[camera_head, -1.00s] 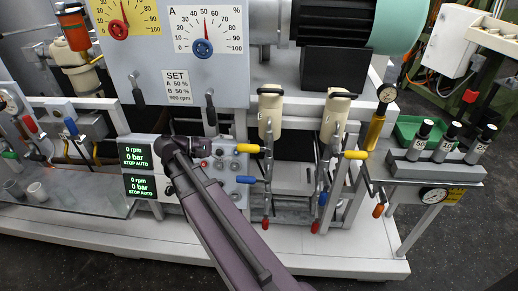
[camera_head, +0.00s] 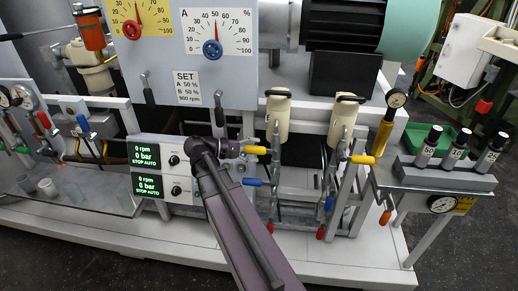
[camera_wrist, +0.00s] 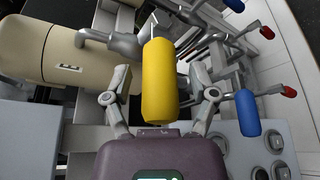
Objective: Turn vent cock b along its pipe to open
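A yellow handle (camera_wrist: 160,80) stands between the two fingers of my gripper (camera_wrist: 158,92) in the wrist view. A gap shows on each side, so the gripper is open around it, apart from it. The handle points toward my palm; a metal pipe piece (camera_wrist: 112,42) meets its far end. In the head view my gripper (camera_head: 236,150) is at the left yellow handle (camera_head: 255,150), below the left cream vessel (camera_head: 277,117). Its fingers are too small to make out there. A second yellow handle (camera_head: 362,159) is further right. I cannot read which is vent cock b.
A blue handle (camera_head: 252,182) sits just below the left yellow one; it is right of my fingers in the wrist view (camera_wrist: 248,113). Red-tipped levers (camera_head: 320,232) hang lower. The control panel (camera_head: 146,168) with green displays is left of my gripper.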

